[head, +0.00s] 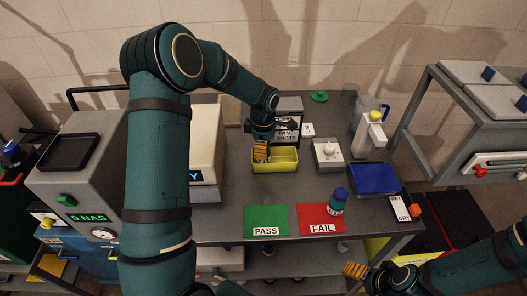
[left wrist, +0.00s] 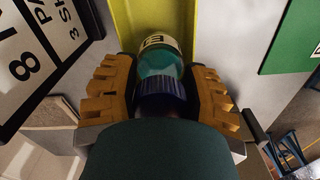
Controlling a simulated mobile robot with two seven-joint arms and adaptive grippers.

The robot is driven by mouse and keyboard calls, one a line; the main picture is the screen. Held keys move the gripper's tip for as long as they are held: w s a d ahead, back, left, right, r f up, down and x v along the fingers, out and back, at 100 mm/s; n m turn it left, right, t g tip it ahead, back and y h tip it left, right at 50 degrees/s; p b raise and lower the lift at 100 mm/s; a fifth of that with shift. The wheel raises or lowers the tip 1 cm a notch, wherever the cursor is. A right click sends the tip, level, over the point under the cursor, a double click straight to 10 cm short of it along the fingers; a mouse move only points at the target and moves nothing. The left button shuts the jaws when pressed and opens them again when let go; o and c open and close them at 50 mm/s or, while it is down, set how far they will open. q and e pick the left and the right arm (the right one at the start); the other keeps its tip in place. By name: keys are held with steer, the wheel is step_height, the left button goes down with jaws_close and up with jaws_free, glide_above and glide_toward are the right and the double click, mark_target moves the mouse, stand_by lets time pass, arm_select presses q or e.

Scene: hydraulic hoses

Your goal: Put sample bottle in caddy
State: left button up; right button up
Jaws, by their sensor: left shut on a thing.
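The yellow caddy (head: 290,166) is an open tray on the grey bench, left of centre. My left gripper (head: 262,152) is over its left part. In the left wrist view my left gripper (left wrist: 160,88) is shut on a sample bottle (left wrist: 160,62) with a teal body, white label and dark blue cap. The cap faces the camera, and the yellow caddy (left wrist: 192,18) shows beyond the bottle. I cannot tell whether the bottle touches the caddy. Another blue-capped bottle (head: 337,203) stands on the red FAIL mat (head: 315,223). My right gripper (head: 355,270) is at the lower right, in front of the bench.
A green PASS mat (head: 265,219) lies left of the FAIL mat. A black sign (head: 287,125) stands behind the caddy. A grey device with a white knob (head: 328,152) and a blue tray (head: 374,179) are to the right. A beige box (head: 206,150) stands left.

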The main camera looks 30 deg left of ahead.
arm_select(q)
steer(key=shift+f, duration=0.9)
steer(key=shift+f+b, duration=0.2)
steer(key=shift+b, duration=0.1)
steer(key=o, duration=1.1)
